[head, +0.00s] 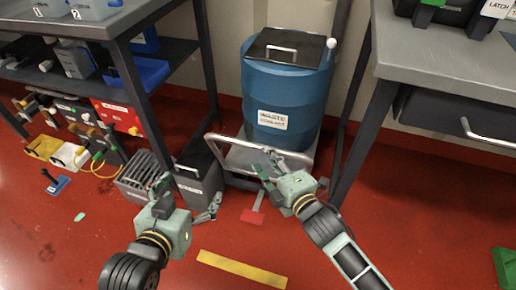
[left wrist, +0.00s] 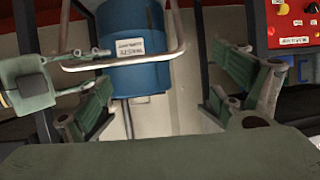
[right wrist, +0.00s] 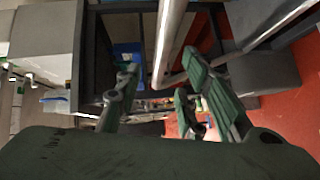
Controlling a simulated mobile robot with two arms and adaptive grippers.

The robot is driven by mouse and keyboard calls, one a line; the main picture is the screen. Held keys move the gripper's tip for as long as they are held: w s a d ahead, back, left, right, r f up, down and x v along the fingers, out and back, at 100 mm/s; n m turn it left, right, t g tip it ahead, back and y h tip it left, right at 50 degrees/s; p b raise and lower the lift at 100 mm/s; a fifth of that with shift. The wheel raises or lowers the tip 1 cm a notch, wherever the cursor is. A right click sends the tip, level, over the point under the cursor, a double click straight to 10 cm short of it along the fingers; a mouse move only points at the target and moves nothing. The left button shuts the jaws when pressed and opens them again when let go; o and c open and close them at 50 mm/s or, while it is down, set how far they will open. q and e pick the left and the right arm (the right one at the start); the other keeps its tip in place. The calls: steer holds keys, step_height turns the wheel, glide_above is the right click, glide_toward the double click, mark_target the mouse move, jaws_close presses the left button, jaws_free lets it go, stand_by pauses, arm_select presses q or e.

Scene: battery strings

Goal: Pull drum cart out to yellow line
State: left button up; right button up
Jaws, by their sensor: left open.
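The yellow line (head: 242,269) lies on the floor in front. My right gripper (head: 268,167) is open at the right part of the handle; in the right wrist view the bar (right wrist: 168,40) shows between its fingers, but contact is unclear. My left gripper (head: 187,195) is open and empty, left of the cart and lower in the picture. In the left wrist view the bar (left wrist: 125,58) lies ahead, beyond its fingers.
A red pedal (head: 252,216) sticks out low at the cart's front. Dark bins (head: 200,172) stand close left of the cart. A shelf bench (head: 110,25) is left and a grey table (head: 440,60) right. The red floor around the yellow line looks clear.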

mark_target(260, 150)
steer(key=b+x, duration=0.2)
steer(key=x, duration=0.4)
steer(key=shift+w+a+f, duration=0.1)
steer(key=shift+w, duration=0.25)
steer(key=shift+w+a, duration=0.1)
steer(key=shift+w, duration=0.1)
arm_select(q)
step_height(260, 150, up, 10)
steer(key=w+d+t+h, duration=0.1)
steer(key=w+d+t, duration=0.1)
steer(key=t, duration=0.3)
steer(key=shift+w+t+h, duration=0.3)
steer(key=shift+w+h, duration=0.05)
steer(key=shift+h, duration=0.05)
arm_select(e)
steer(key=shift+c, duration=0.2)
jaws_close()
